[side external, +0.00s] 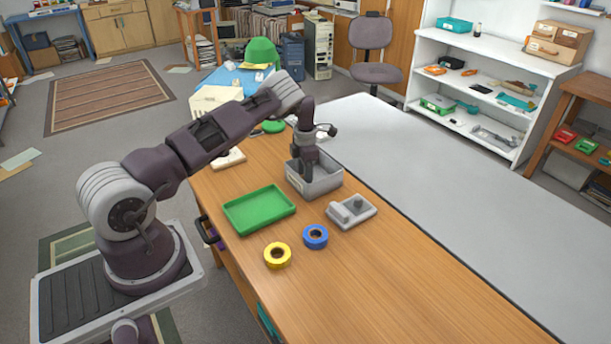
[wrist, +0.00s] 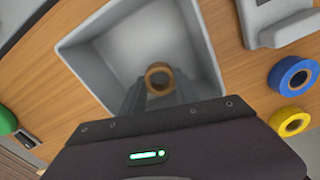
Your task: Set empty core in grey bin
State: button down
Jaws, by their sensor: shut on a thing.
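The grey bin (side external: 318,184) stands on the wooden table, and it fills much of the wrist view (wrist: 88,58). My gripper (side external: 308,172) reaches down into the bin's opening, and its fingertips are hidden by the bin wall in the side view. In the wrist view, my gripper (wrist: 160,92) is shut on the empty core (wrist: 159,73), a small brown cardboard ring. The core is over the bin's inside; I cannot tell whether it touches the floor. The core is not visible in the side view.
A green tray (side external: 259,210) lies left of the bin. A grey tape dispenser (side external: 352,211) sits to its right. A blue tape roll (side external: 315,237) and a yellow tape roll (side external: 277,255) lie in front. The table's near right part is clear.

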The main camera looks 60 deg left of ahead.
jog(key=shift+f, duration=0.1)
jog(key=c, duration=0.9)
grip_release()
jog(key=s+d+r+m+t+h, duration=0.1)
jog(key=d+r+m, duration=0.35)
jog(key=r, duration=0.95)
jog(key=s+d+r+m+t, duration=0.1)
jog(key=s+d+r+m, duration=0.3)
jog(key=r, duration=1.1)
jog(key=s+d+r+m+t, duration=0.1)
jog(key=s+d+r+m, duration=0.3)
jog(key=d+r, duration=0.15)
jog(key=s+d+r+m, duration=0.3)
jog(key=d+r+m, duration=0.1)
jog(key=d, duration=0.3)
jog(key=s+d+m+t, duration=0.1)
jog(key=s+d+m, duration=0.2)
jog(key=s+m, duration=0.2)
jog(key=s+d+m, duration=0.2)
jog(key=s+m, duration=0.4)
jog(key=s, duration=0.3)
jog(key=s+d+m+t+y, duration=0.1)
jog(key=s+d+m, duration=0.2)
jog(key=s+m, duration=0.2)
jog(key=shift+s+d+f+t, duration=0.3)
jog(key=shift+s+f, duration=0.15)
jog(key=shift+s, duration=0.7)
